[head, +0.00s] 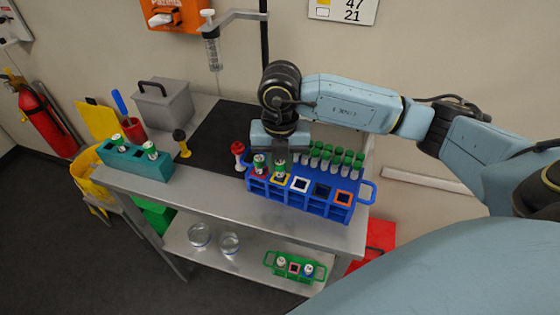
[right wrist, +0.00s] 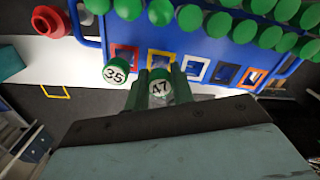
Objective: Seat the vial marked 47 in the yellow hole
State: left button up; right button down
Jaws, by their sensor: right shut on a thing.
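The vial marked 47 (right wrist: 160,87) has a green cap with a white numbered top. My right gripper (right wrist: 161,92) is shut on it, one finger on each side. In the head view the gripper (head: 280,150) points down over the front row of the blue rack (head: 310,205), and the vial (head: 280,168) is upright at the yellow-framed hole (head: 282,181). The yellow frame also shows just beyond the cap in the right wrist view (right wrist: 153,56). I cannot tell whether the vial's lower end is inside the hole. My left gripper is not in view.
Vial 35 (right wrist: 117,71) stands close beside, at the red-framed hole. White, dark blue and orange-framed holes lie to the right. Several green-capped vials (head: 338,158) fill the rack's back row. A red-topped item (head: 238,149) stands left of the rack. A teal rack (head: 135,164) is further left.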

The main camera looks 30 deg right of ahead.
jog(key=shift+f+b, duration=0.35)
jog(key=shift+f, duration=0.15)
jog(key=c, duration=1.1)
grip_release()
notch_tip(320, 180, up, 14)
jog(key=shift+f, duration=0.25)
